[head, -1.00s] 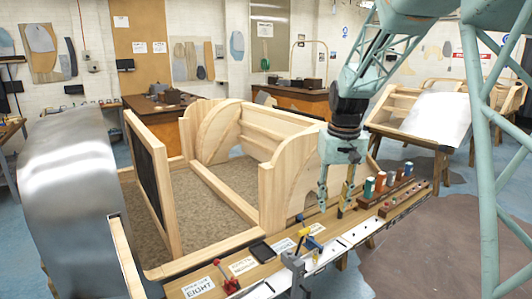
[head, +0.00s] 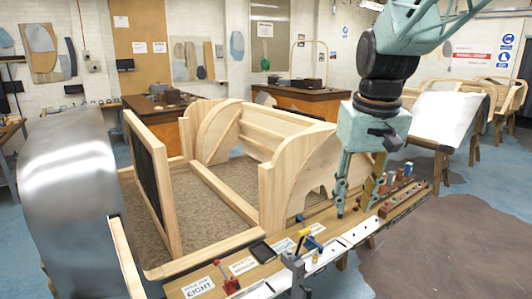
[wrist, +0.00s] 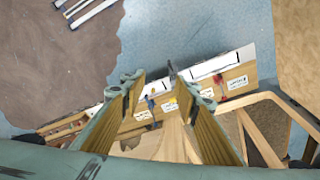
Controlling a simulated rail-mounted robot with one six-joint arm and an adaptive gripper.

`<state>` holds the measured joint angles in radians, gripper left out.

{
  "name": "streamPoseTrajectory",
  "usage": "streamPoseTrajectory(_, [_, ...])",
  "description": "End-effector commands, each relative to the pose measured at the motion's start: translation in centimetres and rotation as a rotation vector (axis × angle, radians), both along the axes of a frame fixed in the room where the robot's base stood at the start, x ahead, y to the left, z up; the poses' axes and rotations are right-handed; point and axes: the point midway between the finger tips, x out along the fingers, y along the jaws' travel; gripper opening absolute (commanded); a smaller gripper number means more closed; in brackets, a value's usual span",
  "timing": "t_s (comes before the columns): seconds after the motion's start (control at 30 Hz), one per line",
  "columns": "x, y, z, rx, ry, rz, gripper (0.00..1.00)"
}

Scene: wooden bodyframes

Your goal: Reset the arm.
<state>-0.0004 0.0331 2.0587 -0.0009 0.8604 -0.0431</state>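My gripper (head: 354,208) hangs from my teal arm, pointing down, in the right half of the head view. Its two fingers stand apart with nothing between them. They appear in front of the right end of the wooden bodyframe (head: 289,180), over or near the bench rail with the tools. In the wrist view my gripper (wrist: 155,76) is also open and empty, with the bench strip and its labelled cards below. I cannot tell the exact height of the fingertips above the bench.
The bench rail (head: 372,228) holds a red clamp (head: 227,279), a dark phone-like slab (head: 261,251), white cards and a wooden block with coloured cylinders (head: 400,178). A curved metal panel (head: 68,165) stands at left. Floor (head: 440,250) at right is clear.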

Motion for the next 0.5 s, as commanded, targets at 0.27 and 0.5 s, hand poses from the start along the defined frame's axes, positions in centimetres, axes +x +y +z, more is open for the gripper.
streamPoseTrajectory(0.27, [-4.9, 0.0, 1.8, 0.001, -0.025, -0.007, 0.29])
streamPoseTrajectory(0.5, [-9.1, 0.0, 2.9, 0.002, -0.045, -0.012, 0.29])
